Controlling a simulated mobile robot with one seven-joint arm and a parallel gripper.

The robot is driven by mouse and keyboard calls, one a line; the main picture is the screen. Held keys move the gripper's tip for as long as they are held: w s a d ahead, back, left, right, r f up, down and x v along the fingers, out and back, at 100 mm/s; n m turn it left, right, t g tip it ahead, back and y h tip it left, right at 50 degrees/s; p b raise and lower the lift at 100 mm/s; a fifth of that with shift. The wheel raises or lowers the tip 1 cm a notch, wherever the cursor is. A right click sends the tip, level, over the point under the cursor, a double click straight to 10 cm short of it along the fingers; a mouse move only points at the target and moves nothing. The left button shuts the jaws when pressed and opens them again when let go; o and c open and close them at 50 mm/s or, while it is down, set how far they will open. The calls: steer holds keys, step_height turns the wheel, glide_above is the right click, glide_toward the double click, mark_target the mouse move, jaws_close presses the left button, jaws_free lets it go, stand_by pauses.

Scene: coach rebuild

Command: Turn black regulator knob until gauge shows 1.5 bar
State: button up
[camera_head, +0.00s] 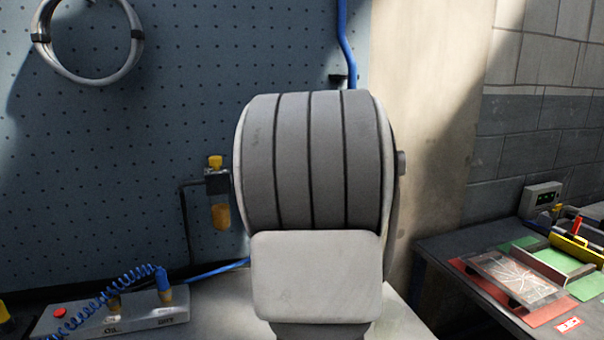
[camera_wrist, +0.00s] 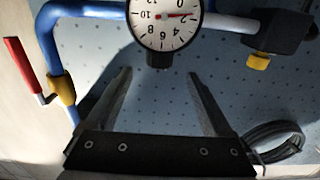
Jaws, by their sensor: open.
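The round white gauge (camera_wrist: 164,21) is at the top of the wrist view, upside down in the picture. Its red needle points close to the 2 mark, slightly to the 0 side. A small dark cylindrical part (camera_wrist: 158,60) shows just below the gauge in the picture; it may be the black regulator knob, but I cannot tell for sure. My gripper (camera_wrist: 160,74) is open and empty, its two fingers spread either side of that dark part and apart from it. In the head view my arm hides the gauge and my gripper.
A blue pipe (camera_wrist: 52,60) with a red-handled valve (camera_wrist: 24,66) runs on the left of the wrist view. A black block (camera_wrist: 280,30) with a yellow knob (camera_wrist: 259,62) is at right. In the head view, a bench (camera_head: 440,248) with trays stands at right.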

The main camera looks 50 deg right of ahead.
steer(key=v, duration=0.8)
steer(key=shift+b, duration=0.3)
